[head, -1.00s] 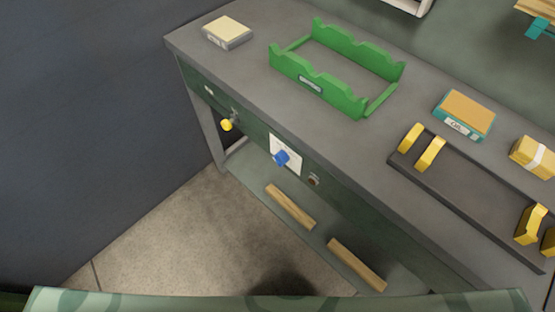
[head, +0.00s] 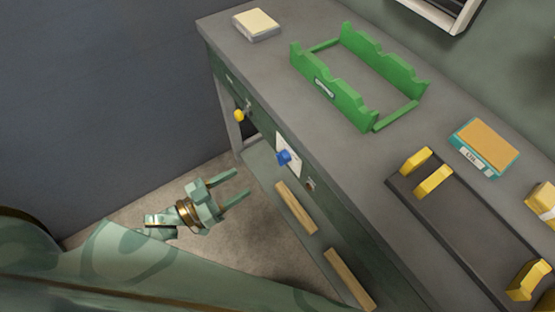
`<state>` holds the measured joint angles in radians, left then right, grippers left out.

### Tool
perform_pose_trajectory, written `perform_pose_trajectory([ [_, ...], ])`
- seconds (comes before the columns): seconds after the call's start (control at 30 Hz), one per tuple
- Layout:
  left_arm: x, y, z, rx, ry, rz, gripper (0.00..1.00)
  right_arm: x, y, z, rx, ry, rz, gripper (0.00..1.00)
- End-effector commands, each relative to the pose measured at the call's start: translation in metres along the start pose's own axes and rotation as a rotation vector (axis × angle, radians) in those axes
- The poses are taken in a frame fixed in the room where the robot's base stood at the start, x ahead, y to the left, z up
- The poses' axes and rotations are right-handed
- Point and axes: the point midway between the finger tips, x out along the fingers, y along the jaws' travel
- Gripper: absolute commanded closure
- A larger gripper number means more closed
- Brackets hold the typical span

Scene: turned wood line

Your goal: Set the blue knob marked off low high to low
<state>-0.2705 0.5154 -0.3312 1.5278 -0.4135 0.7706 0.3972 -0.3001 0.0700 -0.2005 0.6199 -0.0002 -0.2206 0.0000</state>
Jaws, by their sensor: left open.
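The blue knob (head: 284,157) sits on a white plate (head: 290,148) on the green front of the workbench. The markings on the plate are too small to read, and I cannot tell which setting the knob points to. My left gripper (head: 243,184) is open and empty, with its two fingers pointing right toward the bench front. It is to the left of the blue knob and lower in the picture, apart from it. My right gripper is not in view.
A yellow knob (head: 239,115) is on the bench front to the left. A green rack (head: 335,97), a pale block (head: 256,25), an orange-topped box (head: 484,148) and a dark tray (head: 455,225) with yellow pieces are on top. Wooden bars (head: 296,207) lie on the lower shelf. Floor left of the bench is clear.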

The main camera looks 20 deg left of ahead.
Motion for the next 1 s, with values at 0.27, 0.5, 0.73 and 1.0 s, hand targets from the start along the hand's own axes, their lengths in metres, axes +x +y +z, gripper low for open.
perform_pose_trajectory([
  [0.27, 0.073, -0.001, 0.002, 0.002, 0.002, -0.001, 0.46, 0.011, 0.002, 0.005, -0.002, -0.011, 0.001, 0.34],
  [0.5, 0.115, -0.001, 0.002, 0.001, -0.001, -0.002, 0.46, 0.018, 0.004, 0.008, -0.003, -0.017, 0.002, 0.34],
  [0.73, 0.126, -0.001, 0.001, 0.001, -0.002, -0.002, 0.46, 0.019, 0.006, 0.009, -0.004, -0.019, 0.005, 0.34],
  [1.0, 0.126, -0.001, 0.001, 0.001, -0.002, -0.002, 0.66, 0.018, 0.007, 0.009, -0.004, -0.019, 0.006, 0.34],
])
